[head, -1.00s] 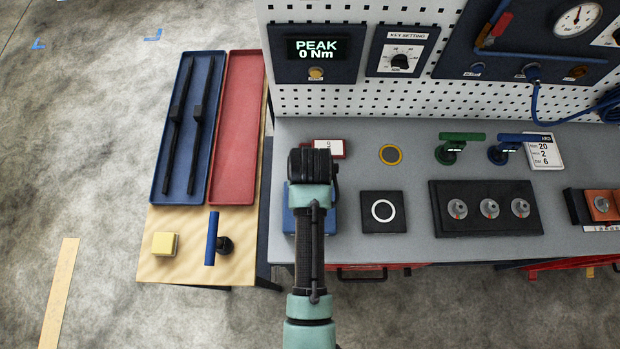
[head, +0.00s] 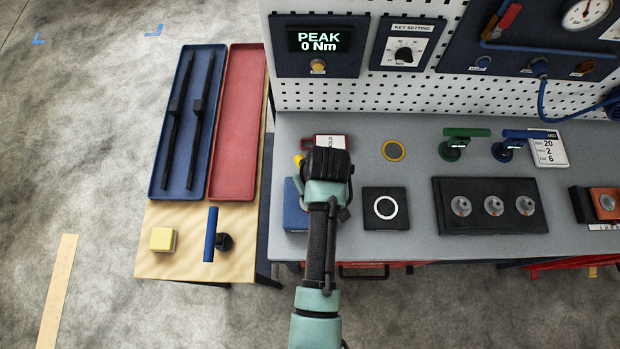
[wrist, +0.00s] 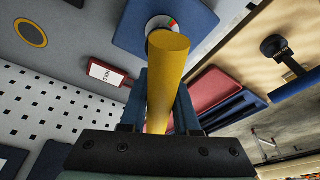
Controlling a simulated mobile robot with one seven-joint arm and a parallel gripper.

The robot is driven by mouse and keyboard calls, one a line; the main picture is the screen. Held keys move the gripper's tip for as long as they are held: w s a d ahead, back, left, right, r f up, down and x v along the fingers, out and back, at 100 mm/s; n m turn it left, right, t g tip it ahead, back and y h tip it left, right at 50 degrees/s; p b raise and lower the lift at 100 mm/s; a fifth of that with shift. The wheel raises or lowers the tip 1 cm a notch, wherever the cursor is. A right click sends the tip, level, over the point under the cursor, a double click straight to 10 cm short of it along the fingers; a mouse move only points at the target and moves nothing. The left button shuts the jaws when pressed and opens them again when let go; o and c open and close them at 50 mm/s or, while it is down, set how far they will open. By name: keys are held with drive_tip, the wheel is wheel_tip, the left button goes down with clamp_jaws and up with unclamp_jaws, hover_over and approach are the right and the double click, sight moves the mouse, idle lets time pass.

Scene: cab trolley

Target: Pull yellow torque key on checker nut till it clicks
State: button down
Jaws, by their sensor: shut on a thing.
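The yellow torque key (wrist: 168,75) is between the fingers of my gripper (wrist: 165,100), which is shut on its handle. In the head view a small yellow part of the key (head: 299,160) shows at the left of my wrist; the rest is hidden. The checker (wrist: 200,18) is a blue block on the bench, also seen in the head view (head: 294,214). Its round nut (wrist: 158,23), with a red and green mark, is partly covered by the key's far end. Whether the key is seated on it is hard to tell. The display (head: 319,41) reads PEAK 0 Nm.
A red-framed HOLD tag (head: 327,142) lies behind my wrist. Right of it are a black pad with a white ring (head: 386,208), green (head: 453,147) and blue (head: 506,148) keys, and a black block with several nuts (head: 480,225). A wooden side table (head: 190,255) stands left.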

drive_tip(key=n+y, duration=0.1)
drive_tip(key=n, duration=0.4)
drive_tip(key=shift+a+g, duration=0.1)
drive_tip(key=shift+g, duration=0.3)
drive_tip(key=n, duration=0.2)
drive_tip(key=n+g, duration=0.1)
drive_tip(key=n, duration=0.1)
drive_tip(key=shift+s+a+n+y, duration=0.1)
drive_tip(key=shift+s+n+y, duration=0.1)
drive_tip(key=shift+n+y, duration=0.1)
drive_tip(key=shift+n, duration=0.3)
drive_tip(key=shift+f+b, duration=0.95)
drive_tip(key=shift+f, duration=0.5)
idle(0.6)
drive_tip(key=shift+r, duration=0.1)
drive_tip(key=shift+r+m+p, duration=0.1)
drive_tip(key=shift+m+p, duration=0.55)
drive_tip(key=shift+m, duration=0.35)
drive_tip(key=m+t+p, duration=0.1)
drive_tip(key=m, duration=0.2)
drive_tip(key=shift+w, duration=0.1)
